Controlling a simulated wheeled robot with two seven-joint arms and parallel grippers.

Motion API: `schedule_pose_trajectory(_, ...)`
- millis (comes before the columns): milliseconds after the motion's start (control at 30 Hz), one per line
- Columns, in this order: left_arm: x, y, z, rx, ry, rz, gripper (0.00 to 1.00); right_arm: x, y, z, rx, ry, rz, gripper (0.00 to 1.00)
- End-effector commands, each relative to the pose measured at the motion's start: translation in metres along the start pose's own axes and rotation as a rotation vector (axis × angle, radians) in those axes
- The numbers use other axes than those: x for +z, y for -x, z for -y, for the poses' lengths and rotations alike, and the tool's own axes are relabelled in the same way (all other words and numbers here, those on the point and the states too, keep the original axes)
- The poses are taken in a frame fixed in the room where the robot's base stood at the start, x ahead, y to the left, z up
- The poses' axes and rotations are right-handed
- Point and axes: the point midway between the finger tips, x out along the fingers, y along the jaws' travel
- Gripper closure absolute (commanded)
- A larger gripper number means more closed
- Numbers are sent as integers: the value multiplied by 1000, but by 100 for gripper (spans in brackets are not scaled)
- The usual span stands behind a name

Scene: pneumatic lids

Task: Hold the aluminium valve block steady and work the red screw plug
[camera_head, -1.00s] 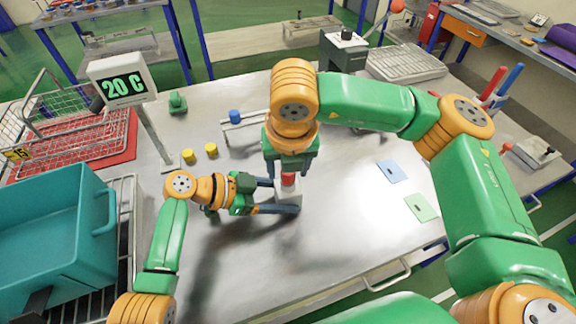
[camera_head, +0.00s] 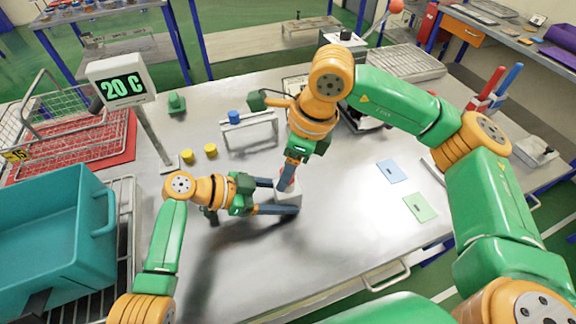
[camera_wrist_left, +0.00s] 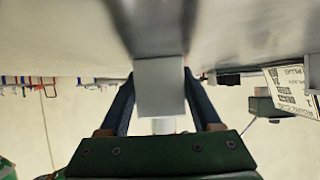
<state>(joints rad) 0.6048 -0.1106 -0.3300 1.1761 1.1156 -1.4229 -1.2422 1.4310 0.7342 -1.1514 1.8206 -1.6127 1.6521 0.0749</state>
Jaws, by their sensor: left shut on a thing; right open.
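The aluminium valve block (camera_head: 289,197) stands on the metal table, a small pale grey block. My left gripper (camera_head: 284,198) is shut on it, one finger on each side. In the left wrist view the block (camera_wrist_left: 160,87) sits between the dark fingers, with a short pale cylinder below it in the picture. The red screw plug (camera_head: 284,184) is on top of the block, mostly hidden by my right gripper. My right gripper (camera_head: 287,178) is open, tilted, with its fingers at the plug. I cannot tell whether they touch it.
A small stand with a blue cap (camera_head: 234,117) is behind, near two yellow caps (camera_head: 210,150). Blue (camera_head: 391,171) and green (camera_head: 420,207) cards lie right. The front table is clear.

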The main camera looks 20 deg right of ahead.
Motion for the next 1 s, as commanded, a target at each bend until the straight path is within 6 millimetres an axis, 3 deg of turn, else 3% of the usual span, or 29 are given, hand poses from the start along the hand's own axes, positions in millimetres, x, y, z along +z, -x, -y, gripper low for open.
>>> schedule_pose_trajectory(167, 0, 0, 0, -1, 0, 1, 84, 0, 0, 0, 1, 6, 0, 40)
schedule_pose_trajectory(300, 0, 0, 0, -1, 0, 1, 84, 0, 0, 0, 0, 5, 0, 78)
schedule_pose_trajectory(400, 0, 0, 0, -1, 0, 1, 84, 0, 0, 0, 0, 5, 0, 100)
schedule_pose_trajectory(567, 0, 0, 0, -1, 0, 1, 84, 0, 0, 0, -12, -36, -1, 100)
schedule_pose_trajectory(800, 0, 0, 0, 0, 0, 1, 84, 1, 0, -2, -150, -550, 1, 100)
schedule_pose_trajectory(1000, 0, 0, 0, 0, 0, 1, 84, 0, 0, -1, -182, -677, 2, 100)
